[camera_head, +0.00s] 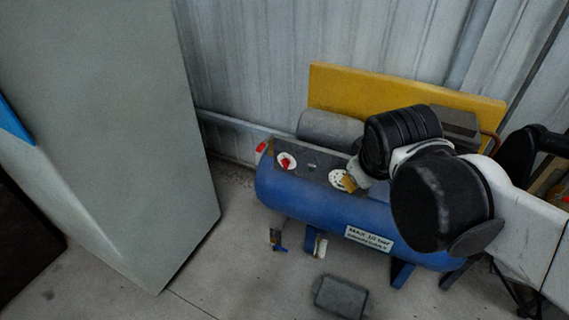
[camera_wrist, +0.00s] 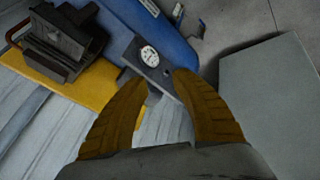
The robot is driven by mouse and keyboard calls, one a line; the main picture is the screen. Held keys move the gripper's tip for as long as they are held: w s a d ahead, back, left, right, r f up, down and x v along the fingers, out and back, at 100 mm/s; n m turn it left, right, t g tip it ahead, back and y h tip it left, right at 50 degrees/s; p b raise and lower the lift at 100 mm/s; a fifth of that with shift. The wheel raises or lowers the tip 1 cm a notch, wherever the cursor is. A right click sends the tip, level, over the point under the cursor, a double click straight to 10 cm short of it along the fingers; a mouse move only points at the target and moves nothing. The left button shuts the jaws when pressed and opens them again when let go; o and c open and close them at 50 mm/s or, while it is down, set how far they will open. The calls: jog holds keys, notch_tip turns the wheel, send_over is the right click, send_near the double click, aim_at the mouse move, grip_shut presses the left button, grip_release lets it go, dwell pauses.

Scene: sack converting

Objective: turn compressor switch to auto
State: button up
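The compressor (camera_head: 310,205) is a blue tank on legs with a grey panel (camera_head: 312,166) on top. A red switch (camera_head: 286,161) on a white round plate sits at the panel's left part. A white gauge (camera_head: 337,179) is at its right, partly covered by my gripper (camera_head: 349,183). In the wrist view, my gripper (camera_wrist: 160,78) has its two yellow-brown fingers apart with nothing held. The gauge (camera_wrist: 149,55) shows just beyond the fingertips, on the panel (camera_wrist: 130,48). The red switch is not visible there. In the head view my fingertip is right of the switch, apart from it.
A yellow board (camera_head: 400,90) stands behind the compressor against the corrugated wall (camera_head: 330,32). A tall grey cabinet (camera_head: 110,130) stands to the left, with floor between. A dark grey block (camera_head: 341,296) lies on the floor in front. A small red part (camera_head: 261,147) is at the tank's left end.

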jog(key=w+a+f+n+h+p, duration=0.1)
jog(key=w+a+f+n+h, duration=0.2)
jog(key=w+n, duration=0.7)
jog(key=w+a+f+n+h+p, duration=0.1)
jog(key=w+a+f+n, duration=0.3)
jog(key=w, duration=1.1)
jog(key=w+a+f+n+t+h, duration=0.2)
jog(key=w+a+f+n, duration=0.4)
jog(key=a+f+n, duration=0.15)
jog(key=n+t+h+b, duration=0.2)
jog(key=n+b, duration=0.1)
jog(key=n, duration=0.4)
send_near(283, 164)
jog(key=x, duration=1.1)
jog(key=shift+f, duration=0.1)
grip_shut()
